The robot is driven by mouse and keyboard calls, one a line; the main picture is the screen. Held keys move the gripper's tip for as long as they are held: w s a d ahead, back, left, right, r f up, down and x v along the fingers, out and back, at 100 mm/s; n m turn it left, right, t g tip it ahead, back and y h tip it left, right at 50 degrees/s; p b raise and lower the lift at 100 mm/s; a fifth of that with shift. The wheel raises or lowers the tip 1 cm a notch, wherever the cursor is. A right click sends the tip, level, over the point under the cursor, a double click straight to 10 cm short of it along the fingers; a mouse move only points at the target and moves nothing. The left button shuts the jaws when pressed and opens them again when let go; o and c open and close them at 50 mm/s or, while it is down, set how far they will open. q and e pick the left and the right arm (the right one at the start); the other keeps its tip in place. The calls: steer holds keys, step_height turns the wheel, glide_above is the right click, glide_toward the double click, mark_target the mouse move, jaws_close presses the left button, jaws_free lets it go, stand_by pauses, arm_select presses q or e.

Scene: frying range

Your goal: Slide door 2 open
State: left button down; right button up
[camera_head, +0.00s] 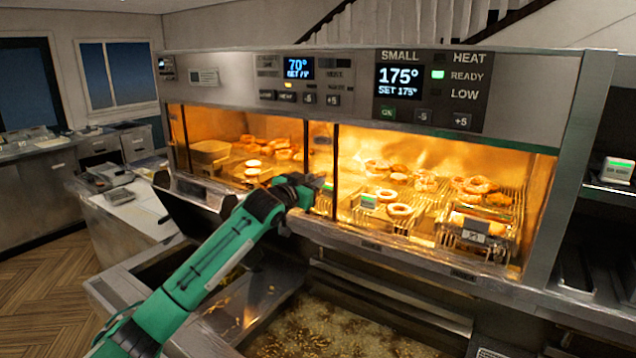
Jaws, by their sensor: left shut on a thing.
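The lit warming cabinet (540,215) spans the middle of the view, with glass fronts and dark upright bars. My left gripper (312,187) is at the cabinet's front, low by the dark upright door edge (335,165) near the middle. It is shut on what looks like the door's handle, which the gripper mostly hides. I cannot read a door number, so which panel is door 2 is unclear. The right side looks clear through to the food, but I cannot tell glass from an open gap. My right gripper is not in view.
Doughnuts (400,210) and other fried food lie on racks inside the cabinet. A fryer vat with bubbling oil (330,325) lies below, under my left arm. A steel ledge (400,250) runs along the cabinet's front. A counter (125,205) stands at the left.

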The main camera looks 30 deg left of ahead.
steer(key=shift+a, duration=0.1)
arm_select(q)
steer(key=c, duration=1.4)
jaws_free()
steer(key=shift+o, duration=1.1)
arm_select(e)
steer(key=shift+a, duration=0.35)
arm_select(q)
steer(key=s+b, duration=0.6)
steer(key=s, duration=0.8)
steer(key=shift+a, duration=0.25)
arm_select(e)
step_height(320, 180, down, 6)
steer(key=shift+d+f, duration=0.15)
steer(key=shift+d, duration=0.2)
arm_select(q)
steer(key=shift+w, duration=0.1)
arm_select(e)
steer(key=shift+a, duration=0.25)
